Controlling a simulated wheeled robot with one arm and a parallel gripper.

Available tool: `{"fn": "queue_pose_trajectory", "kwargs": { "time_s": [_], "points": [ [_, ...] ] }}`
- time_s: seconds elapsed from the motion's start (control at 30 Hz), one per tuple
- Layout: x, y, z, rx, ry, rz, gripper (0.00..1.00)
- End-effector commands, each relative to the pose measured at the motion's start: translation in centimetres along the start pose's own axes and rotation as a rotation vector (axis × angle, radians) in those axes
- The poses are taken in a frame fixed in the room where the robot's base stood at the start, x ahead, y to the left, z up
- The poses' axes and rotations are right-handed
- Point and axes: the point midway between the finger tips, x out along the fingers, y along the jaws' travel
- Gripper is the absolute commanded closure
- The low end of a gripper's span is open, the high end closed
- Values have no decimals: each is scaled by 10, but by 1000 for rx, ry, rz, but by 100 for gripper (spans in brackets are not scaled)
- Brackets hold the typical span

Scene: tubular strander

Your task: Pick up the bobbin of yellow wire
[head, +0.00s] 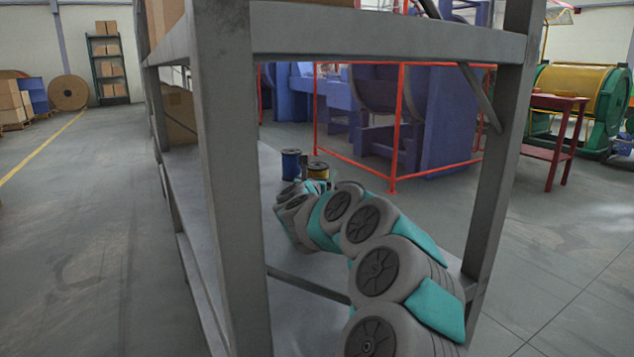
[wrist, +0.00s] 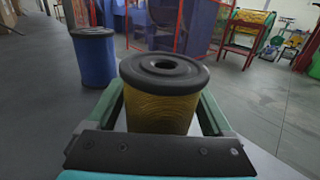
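The bobbin of yellow wire (wrist: 160,112) stands upright on the grey shelf with a black top flange; it also shows small in the head view (head: 317,173). My gripper (wrist: 162,92) has its two green fingers apart, one on each side of the bobbin. A narrow gap seems to show between each finger and the wire, so it looks open around the bobbin. The fingertips are partly hidden by the flange. In the head view my arm hides most of the gripper.
A blue bobbin (wrist: 95,58) stands just left of the yellow one, also in the head view (head: 291,165). My arm reaches between the uprights of the grey rack (head: 225,180), under its upper beam (head: 390,38). A cardboard box (head: 180,115) sits farther along the shelf.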

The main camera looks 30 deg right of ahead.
Motion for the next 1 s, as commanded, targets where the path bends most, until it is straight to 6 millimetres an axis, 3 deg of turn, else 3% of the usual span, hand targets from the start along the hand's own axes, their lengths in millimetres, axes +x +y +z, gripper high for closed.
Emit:
{"fn": "queue_pose_trajectory", "kwargs": {
  "time_s": [0.07,0.7,1.0],
  "points": [
    [0,0,0,0,0,0,25],
    [0,0,0,0,-1,0,97],
    [0,0,3,0,-2,0,97]
  ]
}}
